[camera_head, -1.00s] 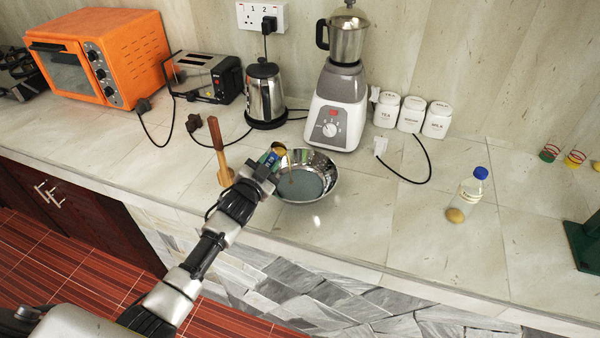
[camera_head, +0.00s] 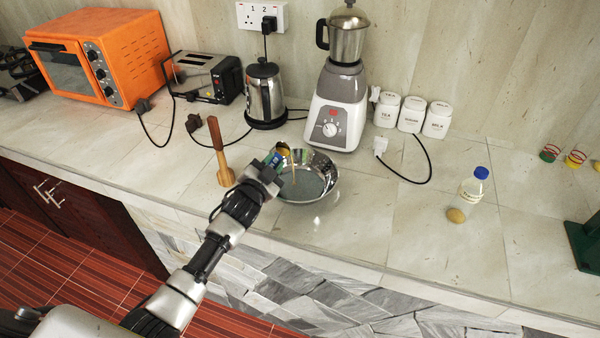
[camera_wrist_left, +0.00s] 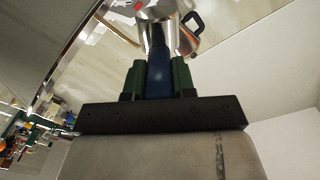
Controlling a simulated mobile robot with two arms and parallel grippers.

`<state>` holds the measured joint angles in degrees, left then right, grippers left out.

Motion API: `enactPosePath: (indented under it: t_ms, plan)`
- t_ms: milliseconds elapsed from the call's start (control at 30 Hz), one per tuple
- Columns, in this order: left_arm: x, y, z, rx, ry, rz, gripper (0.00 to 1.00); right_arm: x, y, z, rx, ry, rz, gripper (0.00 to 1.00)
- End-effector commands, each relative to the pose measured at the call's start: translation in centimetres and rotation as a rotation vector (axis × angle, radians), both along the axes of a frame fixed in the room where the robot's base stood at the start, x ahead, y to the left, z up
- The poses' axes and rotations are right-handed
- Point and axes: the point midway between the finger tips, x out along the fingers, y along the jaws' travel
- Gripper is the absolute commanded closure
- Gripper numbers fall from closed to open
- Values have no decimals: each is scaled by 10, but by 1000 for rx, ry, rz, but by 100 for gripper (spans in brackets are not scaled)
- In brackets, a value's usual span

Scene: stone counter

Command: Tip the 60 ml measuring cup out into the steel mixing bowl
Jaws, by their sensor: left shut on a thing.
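The steel mixing bowl (camera_head: 322,165) stands on the counter in front of the blender. My left gripper (camera_head: 272,161) is at the bowl's left rim, shut on the measuring cup (camera_head: 283,149). The cup is small in the head view, looks tilted over the bowl's left side, and is partly hidden by the gripper. A thin tan streak shows below it inside the bowl; I cannot tell surely whether it is falling contents. In the left wrist view, a blue handle (camera_wrist_left: 157,80) sits between the green fingers. My right gripper is not in view.
A wooden pestle-like tool (camera_head: 219,150) stands close left of the gripper. The kettle (camera_head: 265,95) and blender (camera_head: 338,105) stand behind the bowl. A blue-capped bottle (camera_head: 470,190) is at the right. The counter between bowl and bottle is clear.

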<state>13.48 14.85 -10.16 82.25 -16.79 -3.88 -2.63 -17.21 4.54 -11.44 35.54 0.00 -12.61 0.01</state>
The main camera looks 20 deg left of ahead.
Motion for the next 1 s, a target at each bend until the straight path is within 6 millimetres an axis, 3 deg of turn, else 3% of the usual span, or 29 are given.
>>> enactPosePath:
  t_ms: [1000]
  plan:
    - [-1, -7, 3, 112, -12, 0, 100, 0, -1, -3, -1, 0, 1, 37]
